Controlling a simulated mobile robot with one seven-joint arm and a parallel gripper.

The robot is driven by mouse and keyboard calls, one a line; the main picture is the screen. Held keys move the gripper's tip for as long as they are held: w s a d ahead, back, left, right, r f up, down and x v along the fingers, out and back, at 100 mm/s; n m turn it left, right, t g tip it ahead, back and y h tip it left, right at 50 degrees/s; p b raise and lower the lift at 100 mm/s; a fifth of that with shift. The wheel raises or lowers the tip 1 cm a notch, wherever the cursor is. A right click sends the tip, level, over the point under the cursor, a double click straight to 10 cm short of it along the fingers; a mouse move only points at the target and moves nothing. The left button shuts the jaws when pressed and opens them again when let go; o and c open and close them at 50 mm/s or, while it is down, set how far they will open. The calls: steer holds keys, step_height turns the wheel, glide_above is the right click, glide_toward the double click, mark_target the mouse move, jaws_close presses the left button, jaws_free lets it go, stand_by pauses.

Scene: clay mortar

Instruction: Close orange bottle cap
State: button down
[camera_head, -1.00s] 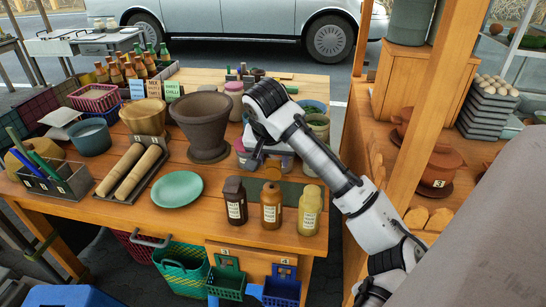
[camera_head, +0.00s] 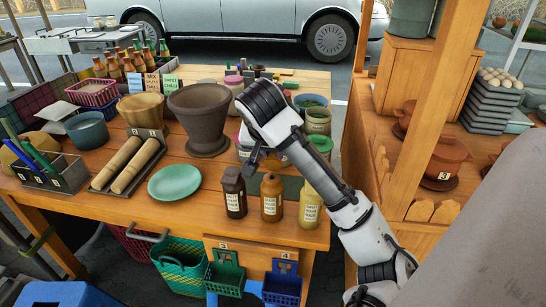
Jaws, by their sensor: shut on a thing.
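The orange bottle (camera_head: 270,208) stands upright at the table's front edge, in the middle of a row of three. Its orange-brown cap (camera_head: 271,179) sits low at the top of the bottle; I cannot tell whether it is fully seated. My gripper (camera_head: 255,164) reaches down from above, just behind and up-left of the cap. Its jaws are shut at the cap, though the fingertips are small and dark and the contact is hard to see.
A dark brown bottle (camera_head: 234,198) stands close on the left and a yellow bottle (camera_head: 310,208) on the right. A green plate (camera_head: 175,183) and a large brown pot (camera_head: 203,120) are further left. Jars (camera_head: 318,121) stand behind my arm.

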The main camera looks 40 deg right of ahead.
mark_target(273, 166)
steer(key=f+t+h+b, duration=0.1)
steer(key=b, duration=0.1)
steer(key=s+a+h+b, duration=0.1)
steer(key=b, duration=0.2)
steer(key=shift+a+f+t, duration=0.25)
steer(key=shift+f+t, duration=0.15)
steer(key=a+f+t+h+b, duration=0.1)
steer(key=b, duration=0.3)
steer(key=s+t+h+b, duration=0.1)
steer(key=h+b, duration=0.1)
steer(key=b, duration=0.3)
steer(key=shift+s+a+f+t, duration=0.25)
steer(key=shift+a+f+t, duration=0.1)
steer(key=shift+f+t, duration=0.05)
steer(key=f+t+h+b, duration=0.1)
steer(key=h+b, duration=0.1)
steer(key=b, duration=0.3)
steer(key=s+a+f+t+h+b, duration=0.1)
steer(key=t+h+b, duration=0.1)
steer(key=b, duration=0.3)
steer(key=f+t+h+b, duration=0.1)
steer(key=h+b, duration=0.1)
steer(key=b, duration=0.4)
steer(key=shift+s+a+f+t+h, duration=0.2)
steer(key=shift+t+h, duration=0.1)
steer(key=shift+t, duration=0.1)
steer(key=shift+r+t, duration=0.1)
steer(key=shift+t, duration=0.2)
